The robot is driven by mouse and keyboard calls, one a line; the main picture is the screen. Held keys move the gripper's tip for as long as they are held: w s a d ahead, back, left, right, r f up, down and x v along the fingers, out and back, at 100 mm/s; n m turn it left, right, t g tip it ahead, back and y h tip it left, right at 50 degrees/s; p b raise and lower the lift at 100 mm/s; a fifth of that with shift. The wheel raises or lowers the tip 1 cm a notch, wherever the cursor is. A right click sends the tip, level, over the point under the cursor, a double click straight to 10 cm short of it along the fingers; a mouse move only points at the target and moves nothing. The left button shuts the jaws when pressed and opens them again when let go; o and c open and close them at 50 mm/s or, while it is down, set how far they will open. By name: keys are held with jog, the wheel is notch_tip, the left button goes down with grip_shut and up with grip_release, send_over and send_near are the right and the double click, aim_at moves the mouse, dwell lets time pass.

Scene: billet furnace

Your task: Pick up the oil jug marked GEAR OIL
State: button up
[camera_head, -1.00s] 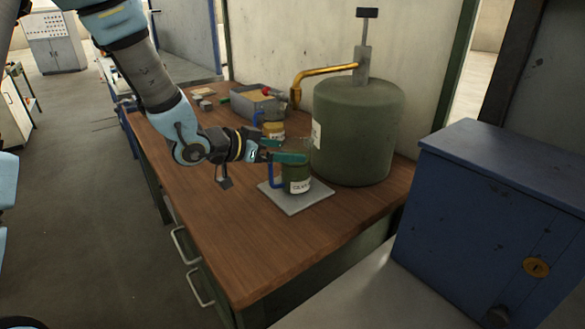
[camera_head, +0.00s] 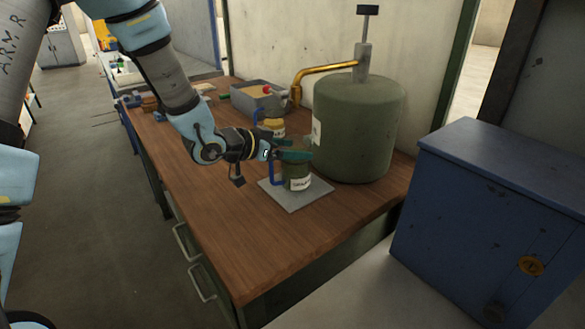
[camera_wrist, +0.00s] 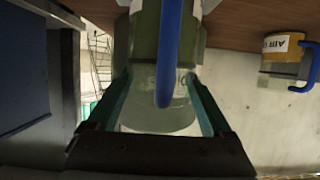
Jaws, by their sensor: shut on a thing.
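A green oil jug (camera_head: 296,173) with a blue handle and a white label is upright over a grey square plate (camera_head: 312,199) on the bench. The label is too small to read. My gripper (camera_head: 290,152) is shut on this jug near its top, coming from the left. The jug also shows in the wrist view (camera_wrist: 145,38), its blue handle between my fingers. I cannot tell whether its base touches the plate. A second jug with a yellow band (camera_head: 273,127) stands behind; in the wrist view its label (camera_wrist: 283,45) starts with "AIR".
A large green drum (camera_head: 357,130) with a brass spout stands close right of the jug. A grey bin (camera_head: 257,100) sits behind. A blue cabinet (camera_head: 480,220) stands at the front right. The wooden bench top (camera_head: 235,215) is clear at front left.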

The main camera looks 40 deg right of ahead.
grip_shut()
jog(key=shift+r, duration=0.15)
